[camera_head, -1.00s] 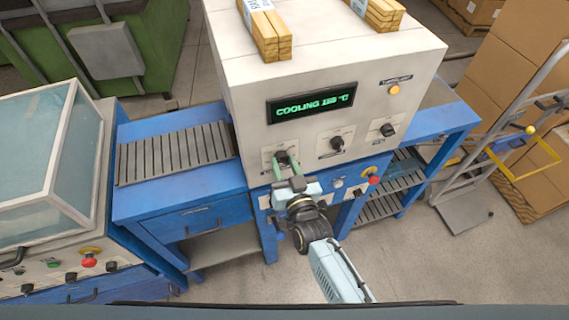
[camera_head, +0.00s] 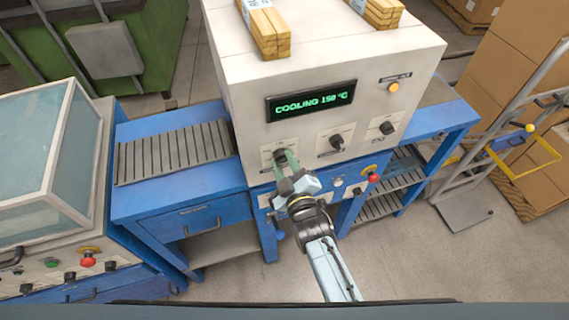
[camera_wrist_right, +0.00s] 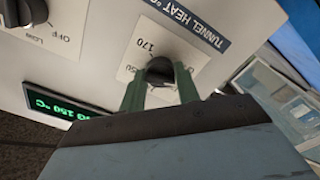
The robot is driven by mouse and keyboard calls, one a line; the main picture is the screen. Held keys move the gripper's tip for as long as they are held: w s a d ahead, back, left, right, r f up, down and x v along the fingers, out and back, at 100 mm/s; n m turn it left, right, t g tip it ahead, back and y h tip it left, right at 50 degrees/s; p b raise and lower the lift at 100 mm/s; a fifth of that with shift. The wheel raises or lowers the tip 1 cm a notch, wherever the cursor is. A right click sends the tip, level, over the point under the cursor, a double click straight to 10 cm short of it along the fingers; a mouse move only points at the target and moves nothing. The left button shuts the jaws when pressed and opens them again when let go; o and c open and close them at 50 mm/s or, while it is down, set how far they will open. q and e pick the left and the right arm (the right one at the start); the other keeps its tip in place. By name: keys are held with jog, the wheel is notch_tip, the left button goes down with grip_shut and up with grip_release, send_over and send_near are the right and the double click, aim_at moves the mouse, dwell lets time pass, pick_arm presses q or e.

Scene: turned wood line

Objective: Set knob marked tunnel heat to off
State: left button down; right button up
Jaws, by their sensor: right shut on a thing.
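The tunnel heat knob (camera_wrist_right: 159,70) is a black knob on a white plate, under a label reading TUNNEL HEAT (camera_wrist_right: 189,22), in the right wrist view. A 170 mark shows on the plate; other marks are partly hidden by my fingers. In the head view this knob (camera_head: 279,155) is the left one of the row on the machine's front. My right gripper (camera_head: 285,161) is shut on it, its green fingers on either side, also in the right wrist view (camera_wrist_right: 160,80). The display (camera_head: 311,101) reads COOLING 150 °C. My left gripper is out of view.
Two more knobs sit to the right, a middle one (camera_head: 337,141) and a right one (camera_head: 387,128). A red button (camera_head: 374,178) is below them. A blue roller table (camera_head: 177,152) stands at the left and a hand truck (camera_head: 500,140) at the right.

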jog(key=shift+n, duration=1.2)
jog(key=o, duration=1)
jog(key=shift+s, duration=0.1)
jog(key=b+v, duration=0.1)
jog(key=v, duration=1.2)
jog(key=shift+s+d, duration=0.1)
